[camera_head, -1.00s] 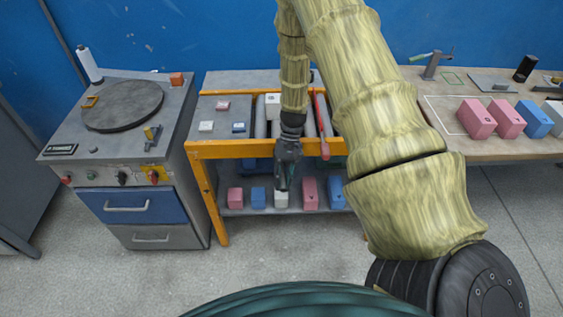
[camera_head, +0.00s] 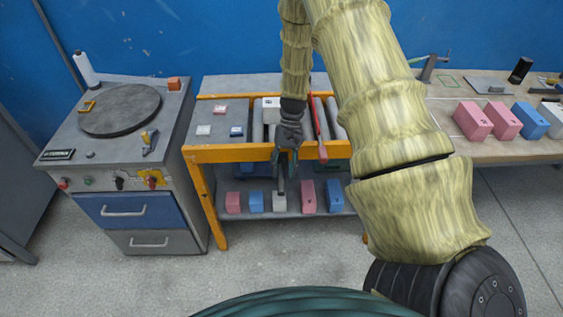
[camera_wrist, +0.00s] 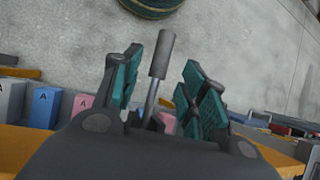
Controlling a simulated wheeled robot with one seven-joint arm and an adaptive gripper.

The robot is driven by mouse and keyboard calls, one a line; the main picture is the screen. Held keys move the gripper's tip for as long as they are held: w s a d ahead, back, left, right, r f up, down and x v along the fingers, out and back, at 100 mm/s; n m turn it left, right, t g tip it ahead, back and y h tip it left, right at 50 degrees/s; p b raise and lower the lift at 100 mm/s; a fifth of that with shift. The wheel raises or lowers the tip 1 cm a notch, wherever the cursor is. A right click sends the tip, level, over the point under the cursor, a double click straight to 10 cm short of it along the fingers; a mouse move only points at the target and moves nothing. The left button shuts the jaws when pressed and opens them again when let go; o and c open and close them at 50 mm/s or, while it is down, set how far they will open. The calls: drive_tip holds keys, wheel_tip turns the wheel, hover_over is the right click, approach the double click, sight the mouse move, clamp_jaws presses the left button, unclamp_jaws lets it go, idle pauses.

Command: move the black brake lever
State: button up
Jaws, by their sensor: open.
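The black brake lever (camera_wrist: 160,55) has a dark grey grip on a thin rod. In the wrist view it stands between my gripper's two teal-padded fingers, with a visible gap on either side. My gripper (camera_head: 285,163) is open at the front edge of the orange-framed roller table, pointing down. In the head view the lever's end (camera_head: 281,186) shows just below the fingertips, in front of the lower shelf. My gripper (camera_wrist: 158,85) also shows in the wrist view. The lever's base is hidden behind my gripper.
A red lever (camera_head: 321,135) stands close to the right of my gripper on the roller table (camera_head: 225,153). Pink, blue and white blocks stand on the lower shelf (camera_head: 340,205). A control cabinet (camera_head: 125,180) is at left, a wooden bench (camera_head: 520,152) at right.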

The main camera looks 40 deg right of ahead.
drive_tip(key=v, duration=0.6)
drive_tip(key=shift+w+d+r, duration=0.1)
drive_tip(key=shift+r, duration=0.15)
